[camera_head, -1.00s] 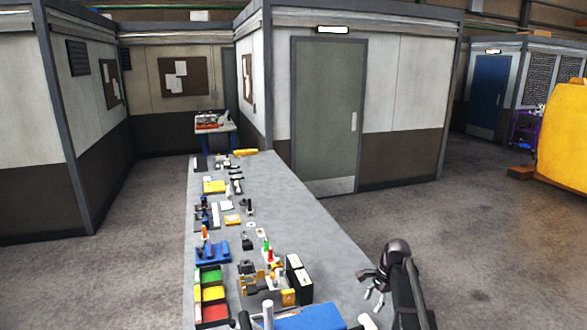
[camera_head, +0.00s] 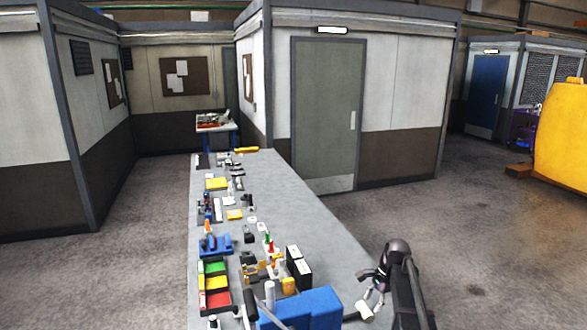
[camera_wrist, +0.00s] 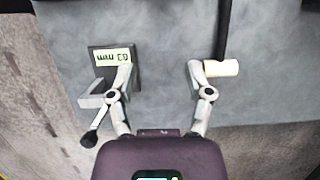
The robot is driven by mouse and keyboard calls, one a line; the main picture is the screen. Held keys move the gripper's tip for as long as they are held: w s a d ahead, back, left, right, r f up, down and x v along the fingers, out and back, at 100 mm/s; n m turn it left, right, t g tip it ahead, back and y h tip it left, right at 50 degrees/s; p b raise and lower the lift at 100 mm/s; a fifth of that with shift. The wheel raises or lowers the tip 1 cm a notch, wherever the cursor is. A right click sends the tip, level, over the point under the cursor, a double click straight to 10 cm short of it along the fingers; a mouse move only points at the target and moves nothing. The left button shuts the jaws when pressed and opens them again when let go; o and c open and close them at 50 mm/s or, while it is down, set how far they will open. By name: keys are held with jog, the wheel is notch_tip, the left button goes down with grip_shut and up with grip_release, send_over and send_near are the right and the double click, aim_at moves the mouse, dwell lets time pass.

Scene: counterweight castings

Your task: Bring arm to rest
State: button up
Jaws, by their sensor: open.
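My gripper (camera_head: 370,297) is at the lower right of the head view, at the right edge of the long grey bench (camera_head: 290,195). In the wrist view my gripper (camera_wrist: 160,72) has its two fingers spread wide apart, with nothing held between them.
The bench carries green, yellow and red bins (camera_head: 216,283), black boxes (camera_head: 298,266), a blue block (camera_head: 305,308) and several small parts. Open floor (camera_head: 470,230) lies right of the bench. A yellow machine (camera_head: 562,130) stands far right.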

jog(key=s+a+f+n+h+b, duration=0.1)
jog(key=s+a+f+n+b, duration=0.1)
jog(key=s, duration=0.4)
jog(key=s+a+f+n+h+b, duration=0.1)
jog(key=s+a+f+n+b, duration=0.2)
jog(key=s+f+n+b, duration=0.1)
jog(key=s+a+f+n+t+h+b, duration=0.1)
jog(key=s+f+n+b, duration=0.3)
jog(key=s+n, duration=0.4)
jog(key=shift+a+f, duration=0.6)
jog(key=shift+a, duration=0.25)
